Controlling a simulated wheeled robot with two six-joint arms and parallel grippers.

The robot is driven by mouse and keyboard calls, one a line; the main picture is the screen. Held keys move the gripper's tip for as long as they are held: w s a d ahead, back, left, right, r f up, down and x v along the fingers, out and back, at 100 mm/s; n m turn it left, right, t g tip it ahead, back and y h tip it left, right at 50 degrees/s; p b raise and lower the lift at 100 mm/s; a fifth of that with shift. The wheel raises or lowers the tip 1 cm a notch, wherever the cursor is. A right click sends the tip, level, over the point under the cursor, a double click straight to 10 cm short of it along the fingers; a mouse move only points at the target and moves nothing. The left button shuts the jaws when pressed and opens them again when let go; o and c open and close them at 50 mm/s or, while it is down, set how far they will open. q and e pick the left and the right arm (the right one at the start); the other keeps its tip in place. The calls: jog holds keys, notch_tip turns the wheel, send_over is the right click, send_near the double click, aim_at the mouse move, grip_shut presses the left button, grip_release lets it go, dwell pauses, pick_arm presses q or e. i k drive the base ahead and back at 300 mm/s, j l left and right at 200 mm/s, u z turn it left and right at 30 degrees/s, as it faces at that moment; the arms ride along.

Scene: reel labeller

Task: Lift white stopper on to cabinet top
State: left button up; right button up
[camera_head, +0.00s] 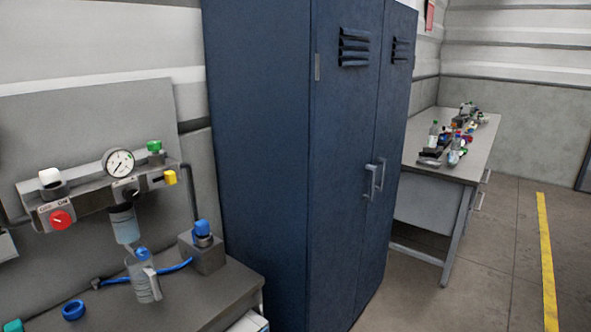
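A white stopper-like cap (50,177) sits in a dark collar on the left end of the wall-mounted gauge unit (92,198). A tall dark blue cabinet (262,150) stands in the middle, its doors (345,190) shut; its top is above the picture's edge and hidden. Neither of my grippers is in view.
A grey bench (205,290) below the unit holds a clear jug (143,278), a blue ring (73,310) and a grey block with a blue cap (202,230). A cluttered table (478,150) stands at back right. Floor (500,270) at right is clear.

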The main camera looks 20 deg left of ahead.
aim_at(50, 179)
jog(key=u, duration=1.2)
jog(key=k, duration=0.1)
